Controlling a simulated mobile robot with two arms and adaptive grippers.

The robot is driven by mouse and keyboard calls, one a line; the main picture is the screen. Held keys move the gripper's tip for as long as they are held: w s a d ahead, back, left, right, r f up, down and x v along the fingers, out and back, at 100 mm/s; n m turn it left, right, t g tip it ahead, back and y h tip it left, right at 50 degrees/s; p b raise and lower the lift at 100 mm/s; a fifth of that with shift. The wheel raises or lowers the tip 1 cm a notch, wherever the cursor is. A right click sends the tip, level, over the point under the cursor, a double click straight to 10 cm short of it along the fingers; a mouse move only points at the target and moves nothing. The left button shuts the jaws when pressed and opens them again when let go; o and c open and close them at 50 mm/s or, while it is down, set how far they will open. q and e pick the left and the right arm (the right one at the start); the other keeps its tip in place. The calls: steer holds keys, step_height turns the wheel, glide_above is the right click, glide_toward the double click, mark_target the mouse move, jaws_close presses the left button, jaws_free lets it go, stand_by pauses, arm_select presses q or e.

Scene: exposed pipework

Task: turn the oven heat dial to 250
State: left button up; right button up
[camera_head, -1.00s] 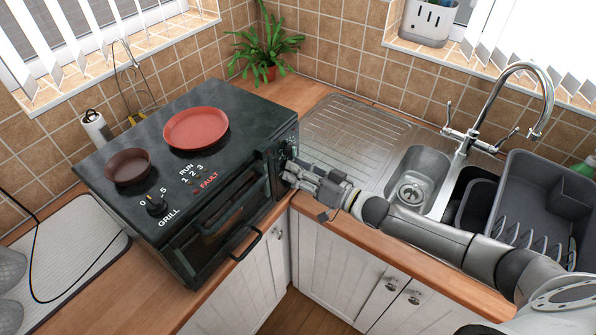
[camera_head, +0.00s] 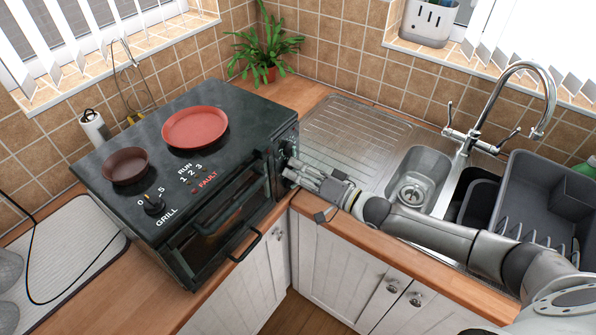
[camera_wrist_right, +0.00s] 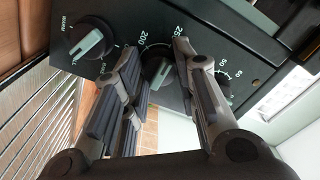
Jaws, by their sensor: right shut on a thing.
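The dark oven (camera_head: 110,207) stands on the left counter, its dial panel on its right end. In the right wrist view the oven heat dial (camera_wrist_right: 158,73) is a round black dial with a grey-green grip, with 200 and 250 printed around it. My right gripper (camera_head: 291,171) is at the panel, its fingers shut on this dial from both sides. In the right wrist view the gripper (camera_wrist_right: 157,66) hides part of the dial, and I cannot tell its exact setting. My left gripper is not in view.
Another dial (camera_wrist_right: 91,42), near the word WARM, sits left of the heat dial. A third dial (camera_wrist_right: 221,76) is partly hidden behind a finger. The sink (camera_head: 420,172) lies right of the oven.

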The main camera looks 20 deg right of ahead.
steer(key=o, duration=1)
steer(key=shift+o, duration=0.2)
steer(key=v, duration=1.2)
